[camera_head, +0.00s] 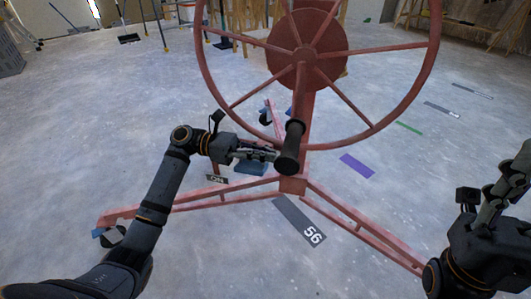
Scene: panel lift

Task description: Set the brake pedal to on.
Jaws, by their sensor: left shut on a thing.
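The red panel lift stands on the floor with a large hand wheel (372,127) and a black crank handle (290,146). My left gripper (274,155) reaches in from the left and is shut on the crank handle, though the contact is small in the picture. A blue pedal (250,168) shows low behind and below this gripper, partly covered by it. A dark label (216,179) reading ON lies left of the pedal. Whether the pedal is pressed I cannot tell. My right gripper (513,172) is at the right edge, away from the lift, its fingers partly cut off.
Red base legs (365,235) spread across the floor to the left and right. A grey floor marker (300,221) with 56 lies in front. Purple (357,165) and green (408,127) strips lie flat at right. Wooden trestles (465,20) stand far back. The surrounding floor is open.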

